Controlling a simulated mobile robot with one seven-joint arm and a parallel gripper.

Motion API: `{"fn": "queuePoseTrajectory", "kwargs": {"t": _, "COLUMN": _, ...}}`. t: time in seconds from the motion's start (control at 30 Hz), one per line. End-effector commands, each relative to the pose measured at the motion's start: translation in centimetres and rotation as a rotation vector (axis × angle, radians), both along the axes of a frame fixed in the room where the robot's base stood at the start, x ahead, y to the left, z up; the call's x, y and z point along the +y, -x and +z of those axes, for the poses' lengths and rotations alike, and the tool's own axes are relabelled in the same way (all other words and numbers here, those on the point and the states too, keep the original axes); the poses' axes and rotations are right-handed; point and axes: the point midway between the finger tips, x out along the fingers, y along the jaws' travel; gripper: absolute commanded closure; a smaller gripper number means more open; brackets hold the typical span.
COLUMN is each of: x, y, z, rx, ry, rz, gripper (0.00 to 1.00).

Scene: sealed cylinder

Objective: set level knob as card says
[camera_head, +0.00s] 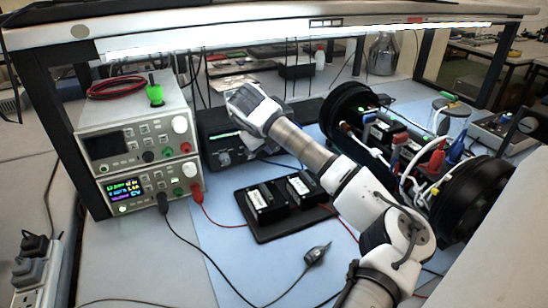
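My arm reaches from the lower right to the back middle. My gripper (236,104) is in front of and above a black box (213,128) with small controls on its front. The gripper and arm hide part of the box. No knob is clearly marked as level. No readable card is in view; a flat printed sheet (232,84) lies behind the gripper, its text too small to read.
Two stacked power supplies (140,165) stand left, with red and black leads. A black tray (258,226) with two dark blocks lies mid-bench. An open cylinder assembly (462,200) with black end rings and wiring is right, close to my arm. A shelf (250,38) spans above.

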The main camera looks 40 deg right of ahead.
Motion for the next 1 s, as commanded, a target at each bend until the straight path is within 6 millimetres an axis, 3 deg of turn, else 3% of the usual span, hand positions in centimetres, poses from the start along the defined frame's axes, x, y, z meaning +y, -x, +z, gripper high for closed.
{"fn": "queuePoseTrajectory", "kwargs": {"t": 0.77, "x": 0.27, "y": -0.16, "z": 0.04, "rx": 0.020, "ry": 0.093, "rz": 0.003, "gripper": 1.00}}
{"fn": "queuePoseTrajectory", "kwargs": {"t": 0.8, "x": 0.27, "y": -0.16, "z": 0.04, "rx": 0.020, "ry": 0.093, "rz": 0.003, "gripper": 0.75}}
{"fn": "queuePoseTrajectory", "kwargs": {"t": 0.87, "x": 0.27, "y": -0.15, "z": 0.04, "rx": 0.020, "ry": 0.093, "rz": 0.003, "gripper": 0.69}}
{"fn": "queuePoseTrajectory", "kwargs": {"t": 1.0, "x": 0.23, "y": -0.11, "z": -0.01, "rx": 0.021, "ry": 0.092, "rz": 0.002, "gripper": 0.69}}
